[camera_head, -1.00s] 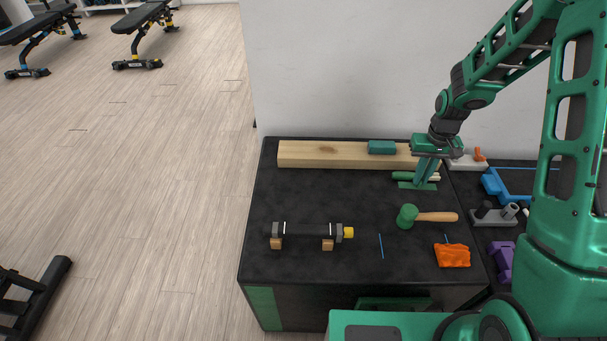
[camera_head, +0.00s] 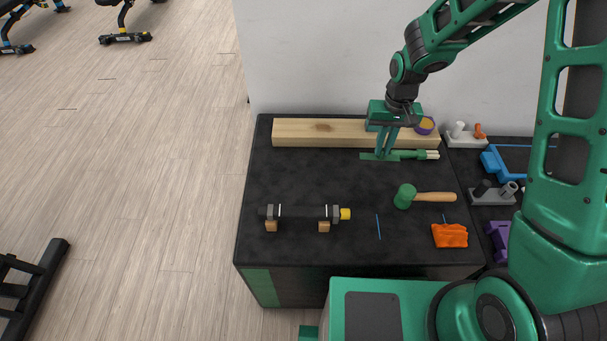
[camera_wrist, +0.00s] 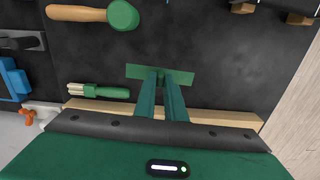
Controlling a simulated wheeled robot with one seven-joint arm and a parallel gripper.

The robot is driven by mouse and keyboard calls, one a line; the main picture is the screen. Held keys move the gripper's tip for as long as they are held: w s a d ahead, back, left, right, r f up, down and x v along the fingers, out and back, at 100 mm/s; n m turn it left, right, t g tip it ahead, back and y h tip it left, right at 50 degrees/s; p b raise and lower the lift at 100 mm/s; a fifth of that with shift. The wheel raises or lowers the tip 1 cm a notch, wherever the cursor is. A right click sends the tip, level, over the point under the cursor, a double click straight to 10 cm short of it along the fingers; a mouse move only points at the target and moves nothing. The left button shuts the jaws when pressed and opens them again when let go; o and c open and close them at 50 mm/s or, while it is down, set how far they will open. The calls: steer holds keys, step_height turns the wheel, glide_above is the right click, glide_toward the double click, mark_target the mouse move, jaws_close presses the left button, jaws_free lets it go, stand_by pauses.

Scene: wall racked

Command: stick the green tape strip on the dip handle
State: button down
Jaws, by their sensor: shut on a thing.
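The green tape strip (camera_head: 370,156) is a flat, dark green rectangle. My gripper (camera_head: 382,153) points down and is shut on it, near the back of the black bench. In the wrist view the strip (camera_wrist: 183,76) lies crosswise at my fingertips (camera_wrist: 163,74), with both ends sticking out. I cannot tell whether it touches the bench top. The dip handle (camera_head: 305,212) appears to be the dark bar with white ring marks and a yellow end. It lies level on two small wooden blocks at the front left, well apart from my gripper.
A green-handled brush (camera_head: 415,155) is right of the strip. A green mallet (camera_head: 405,196), blue stick (camera_head: 379,227) and orange cloth (camera_head: 450,235) lie in front. The middle left is clear.

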steer(key=s+a+r, duration=0.3)
steer(key=s+a, duration=0.5)
steer(key=a, duration=0.2)
steer(key=s+a+r, duration=0.2)
steer(key=s+a, duration=0.7)
steer(key=a, duration=0.2)
steer(key=shift+a+r, duration=0.3)
steer(key=shift+r, duration=0.1)
steer(key=shift+f, duration=4.4)
steer(key=shift+f, duration=0.3)
steer(key=c, duration=1.7)
jaws_free()
steer(key=shift+c, duration=0.2)
